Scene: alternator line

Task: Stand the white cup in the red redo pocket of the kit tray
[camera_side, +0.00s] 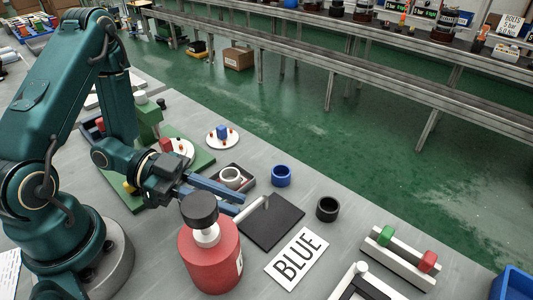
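The white cup (231,175) stands upright, open end up, in a small dark-rimmed tray (250,183) with a reddish inside, just beyond my gripper. The fingers partly hide the near side of this tray, so I cannot tell exactly how the cup's base sits. My gripper (240,204) points right, its two blue fingers apart with a gap between them and nothing visible in it. The fingers are on the near side of the white cup and look clear of it.
A red bottle with a black cap (211,255) stands close in front of the fingers. A blue cup (281,175) and a black cup (327,208) stand right.

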